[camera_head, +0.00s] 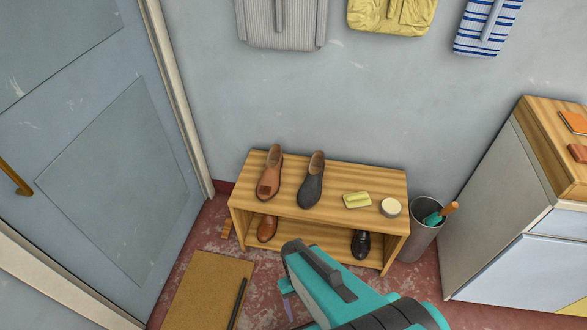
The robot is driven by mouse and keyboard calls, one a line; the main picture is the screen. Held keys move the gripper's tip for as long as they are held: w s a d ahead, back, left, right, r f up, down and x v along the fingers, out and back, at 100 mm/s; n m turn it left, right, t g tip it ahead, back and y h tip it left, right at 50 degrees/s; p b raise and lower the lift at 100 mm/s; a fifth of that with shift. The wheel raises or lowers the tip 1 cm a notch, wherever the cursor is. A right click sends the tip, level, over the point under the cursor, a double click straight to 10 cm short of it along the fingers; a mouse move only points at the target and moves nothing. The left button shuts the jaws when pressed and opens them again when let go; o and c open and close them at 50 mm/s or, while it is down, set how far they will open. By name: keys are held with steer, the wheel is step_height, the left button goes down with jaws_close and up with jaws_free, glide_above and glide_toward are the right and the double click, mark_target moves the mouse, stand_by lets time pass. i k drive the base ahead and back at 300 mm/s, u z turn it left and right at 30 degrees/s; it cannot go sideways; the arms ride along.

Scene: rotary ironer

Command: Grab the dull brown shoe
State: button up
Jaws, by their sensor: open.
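The dull brown shoe (270,173) stands on the top board of the wooden shoe bench, near its left end. A squarish darker brown patch shows on its toe, which points toward me. A dark grey shoe (312,180) stands just to its right, a small gap apart. My gripper (288,298) is open, in front of the bench and low in the picture, well below and apart from the brown shoe. My teal arm hides most of the gripper, and I see nothing held.
The bench (350,225) also bears a yellow-green block (357,200) and a round tin (390,207). On its lower shelf are a shinier brown shoe (267,228) and a black shoe (361,243). A grey bin (420,240) stands right; a mat (205,290) lies front left.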

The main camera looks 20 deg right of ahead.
mark_target(269, 185)
steer(key=z, duration=0.2)
steer(key=k, duration=1.35)
steer(key=u, duration=0.35)
steer(key=i, duration=1)
steer(key=u, duration=0.9)
steer(key=i, duration=0.5)
steer(key=u, duration=0.3)
